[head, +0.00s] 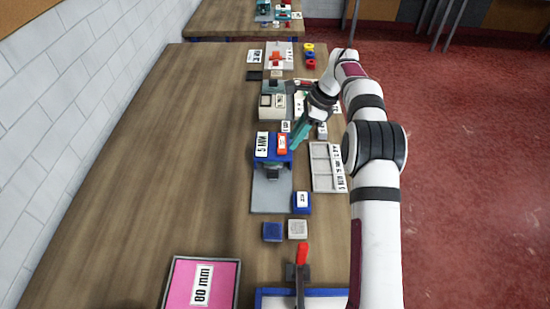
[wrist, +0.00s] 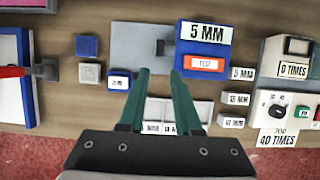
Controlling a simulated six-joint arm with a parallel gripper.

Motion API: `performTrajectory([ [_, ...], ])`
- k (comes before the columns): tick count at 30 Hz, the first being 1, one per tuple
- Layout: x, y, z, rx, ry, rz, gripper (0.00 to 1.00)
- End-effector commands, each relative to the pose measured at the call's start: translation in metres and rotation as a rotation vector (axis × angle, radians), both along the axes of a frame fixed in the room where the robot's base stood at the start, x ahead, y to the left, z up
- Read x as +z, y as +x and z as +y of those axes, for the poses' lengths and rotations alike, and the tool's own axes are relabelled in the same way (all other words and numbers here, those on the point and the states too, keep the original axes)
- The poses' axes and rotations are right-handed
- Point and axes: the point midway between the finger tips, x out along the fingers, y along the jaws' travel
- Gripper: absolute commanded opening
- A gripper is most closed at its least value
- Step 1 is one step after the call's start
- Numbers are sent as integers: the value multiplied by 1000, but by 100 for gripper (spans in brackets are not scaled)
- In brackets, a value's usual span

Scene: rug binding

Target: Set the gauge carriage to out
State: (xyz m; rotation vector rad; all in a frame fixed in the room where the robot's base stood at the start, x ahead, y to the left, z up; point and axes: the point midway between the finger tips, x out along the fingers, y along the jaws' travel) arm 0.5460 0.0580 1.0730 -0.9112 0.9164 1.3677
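The gauge is a blue block (head: 259,157) with a "5 MM" sign and a red button, standing at one end of a flat grey plate (head: 271,195). A dark foot (head: 273,173) projects from the block over the plate. In the wrist view the blue block (wrist: 226,60), grey plate (wrist: 130,42) and dark foot (wrist: 160,47) lie beyond the fingertips. I cannot tell which part is the carriage or its setting. My gripper (wrist: 159,72), with teal fingers, is open and empty over the plate's near edge. It also shows beside the block in the head view (head: 297,138).
A partitioned grey tray (head: 313,168) lies right of the gauge, under my arm. Small blue and grey blocks (head: 298,229), a red-handled lever (head: 302,254) and a pink "80 MM" panel (head: 178,285) are nearer. A counter machine (head: 271,112) stands beyond. The table's left side is clear.

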Motion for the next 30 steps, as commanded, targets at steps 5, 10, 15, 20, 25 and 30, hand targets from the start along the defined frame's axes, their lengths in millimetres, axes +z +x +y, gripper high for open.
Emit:
performTrajectory([
  [5,-45,-2,19,3,0,5,32],
  [10,-88,-2,37,4,0,3,32],
  [15,-117,-1,49,5,-1,-1,32],
  [20,-131,-1,55,4,0,-3,32],
  [25,-135,-1,56,4,0,-3,32],
  [30,-134,-1,56,4,0,-3,29],
])
